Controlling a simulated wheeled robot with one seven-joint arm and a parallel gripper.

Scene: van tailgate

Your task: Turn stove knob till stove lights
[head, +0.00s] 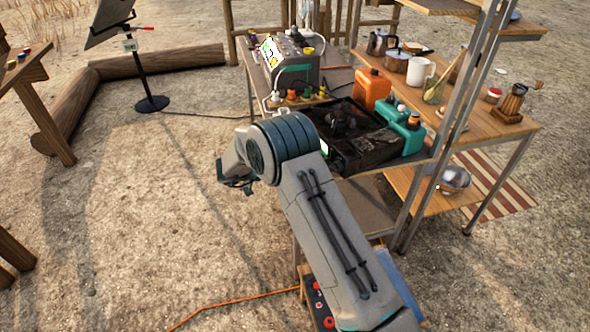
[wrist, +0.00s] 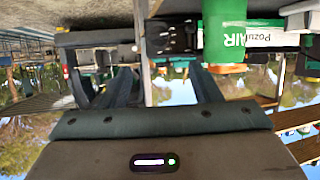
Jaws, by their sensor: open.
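The dark camp stove (head: 375,150) stands on the metal table at the centre of the head view, partly covered by my arm. I cannot make out its knob, and I see no flame on it. My gripper (head: 236,183) is left of the table's near edge, apart from the stove, and mostly hidden behind my wrist. In the upside-down wrist view, the two fingers of my gripper (wrist: 163,84) stand apart with nothing between them. A dark shape beyond them may be the stove, but I cannot tell.
An orange canister (head: 371,88) and a teal container (head: 407,128) stand close behind and right of the stove. A grey box-like unit (head: 291,62) is at the table's back left. A shelf post (head: 446,150) rises at the right.

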